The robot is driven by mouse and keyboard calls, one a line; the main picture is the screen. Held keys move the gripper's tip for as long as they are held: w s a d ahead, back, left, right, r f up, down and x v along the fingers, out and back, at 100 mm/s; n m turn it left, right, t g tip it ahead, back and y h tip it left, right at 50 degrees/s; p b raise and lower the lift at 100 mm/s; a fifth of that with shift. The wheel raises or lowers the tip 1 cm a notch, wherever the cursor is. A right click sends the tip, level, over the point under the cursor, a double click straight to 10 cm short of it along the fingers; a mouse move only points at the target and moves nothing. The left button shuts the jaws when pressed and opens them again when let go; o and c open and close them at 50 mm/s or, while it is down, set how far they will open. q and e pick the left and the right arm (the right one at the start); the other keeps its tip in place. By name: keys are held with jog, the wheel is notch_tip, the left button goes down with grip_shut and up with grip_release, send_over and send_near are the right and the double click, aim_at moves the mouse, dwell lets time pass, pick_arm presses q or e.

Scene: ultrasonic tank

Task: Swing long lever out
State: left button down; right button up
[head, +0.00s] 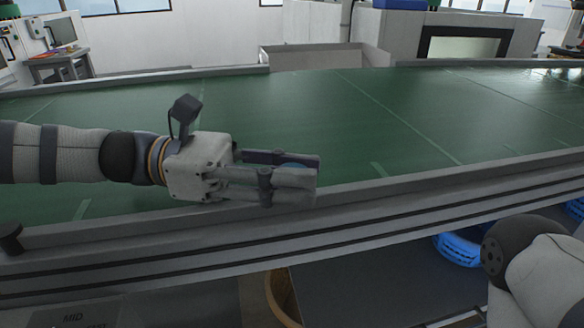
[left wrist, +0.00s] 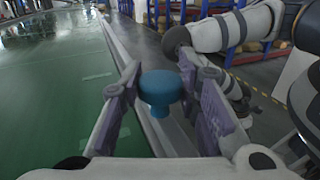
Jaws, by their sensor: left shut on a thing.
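My left gripper (head: 305,175) reaches in from the left over the front edge of the green belt. In the left wrist view, its two fingers (left wrist: 160,95) stand on either side of a blue round knob (left wrist: 160,88) and are shut on it. The knob has a wide cap and a narrower lower part. In the head view, only a sliver of blue shows between the fingers. No long lever can be made out, and I cannot tell whether the knob belongs to one. My right gripper cannot be made out.
A green conveyor belt (head: 330,115) with a grey front rail (head: 400,212) spans the view. A blue round basket (head: 458,248) lies below at the right. A grey open bin (head: 325,57) stands behind the belt. My right arm is at the lower right.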

pick_arm(q)
jog(key=shift+s+d+f, duration=0.1)
jog(key=shift+s, duration=0.15)
jog(key=c, duration=1.2)
grip_release()
jog(key=shift+c, duration=0.2)
jog(key=shift+o, duration=0.2)
jog(key=shift+s, duration=0.1)
jog(key=shift+w+a, duration=0.2)
jog(key=shift+a, duration=0.2)
jog(key=a, duration=0.7)
jog(key=w+a, duration=0.1)
jog(key=a, duration=0.3)
jog(key=shift+w+a, duration=0.1)
